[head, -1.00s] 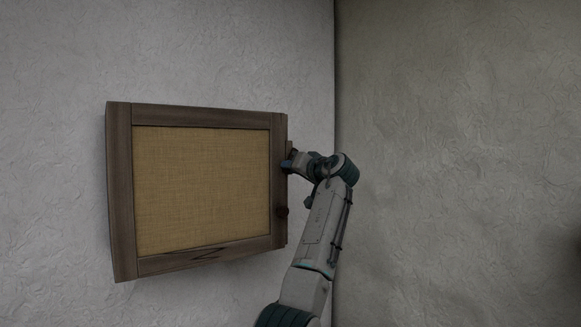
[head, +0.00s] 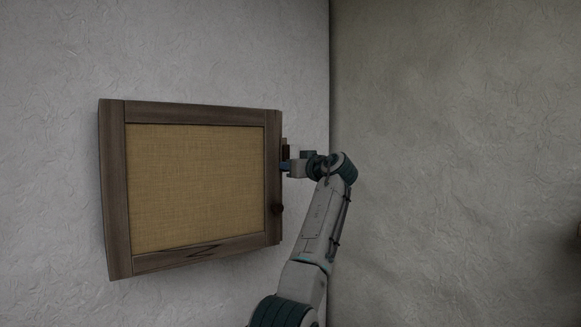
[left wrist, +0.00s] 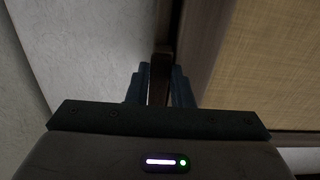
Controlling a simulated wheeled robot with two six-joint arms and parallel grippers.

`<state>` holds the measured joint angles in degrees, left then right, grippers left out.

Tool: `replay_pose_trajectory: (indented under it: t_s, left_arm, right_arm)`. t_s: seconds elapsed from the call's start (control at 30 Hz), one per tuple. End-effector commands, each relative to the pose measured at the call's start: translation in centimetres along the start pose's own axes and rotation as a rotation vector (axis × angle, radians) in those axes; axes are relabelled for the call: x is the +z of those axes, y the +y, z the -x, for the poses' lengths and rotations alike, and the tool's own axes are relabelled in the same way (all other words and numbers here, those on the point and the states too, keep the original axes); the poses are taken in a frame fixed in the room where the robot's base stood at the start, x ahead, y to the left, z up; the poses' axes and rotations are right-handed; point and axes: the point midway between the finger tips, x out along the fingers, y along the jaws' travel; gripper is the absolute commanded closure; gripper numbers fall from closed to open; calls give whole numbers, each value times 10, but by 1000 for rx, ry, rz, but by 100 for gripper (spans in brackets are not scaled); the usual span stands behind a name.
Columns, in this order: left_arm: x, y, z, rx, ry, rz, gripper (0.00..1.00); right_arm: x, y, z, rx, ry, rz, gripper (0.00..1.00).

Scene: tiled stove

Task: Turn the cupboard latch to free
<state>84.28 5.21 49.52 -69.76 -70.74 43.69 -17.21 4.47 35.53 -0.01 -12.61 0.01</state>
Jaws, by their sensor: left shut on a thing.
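The cupboard (head: 115,190) hangs on the wall, with a dark wooden frame and a woven tan door panel (head: 195,185). The latch (head: 285,146) is a small brown wooden bar at its right edge, standing roughly upright. My left gripper (head: 286,167) is at that edge, shut on the latch. In the left wrist view the latch (left wrist: 159,72) runs between the two dark fingers (left wrist: 159,92), beside the door frame. The fingers hide part of the latch. My right gripper is not in view.
A dark round knob (head: 278,209) sits on the door's right side, below the gripper.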

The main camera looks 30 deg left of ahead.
Motion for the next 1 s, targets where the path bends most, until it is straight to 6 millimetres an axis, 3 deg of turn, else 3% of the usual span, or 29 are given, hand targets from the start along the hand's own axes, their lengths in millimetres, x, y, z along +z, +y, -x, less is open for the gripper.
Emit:
replay_pose_trajectory:
  t_s: [0.33,0.37,0.43,0.47,0.77,1.0]
  left_arm:
    - [5,2,0,0,-8,-2,100]
    - [5,2,0,0,-7,-2,74]
    - [4,2,0,1,-6,-2,60]
    - [4,1,0,1,-6,-2,58]
    - [2,1,2,1,-2,0,58]
    - [7,2,37,5,-2,2,58]
  right_arm:
    - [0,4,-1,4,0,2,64]
    - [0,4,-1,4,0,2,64]
    - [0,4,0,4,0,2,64]
    - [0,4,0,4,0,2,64]
    - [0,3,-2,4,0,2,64]
    - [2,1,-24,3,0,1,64]
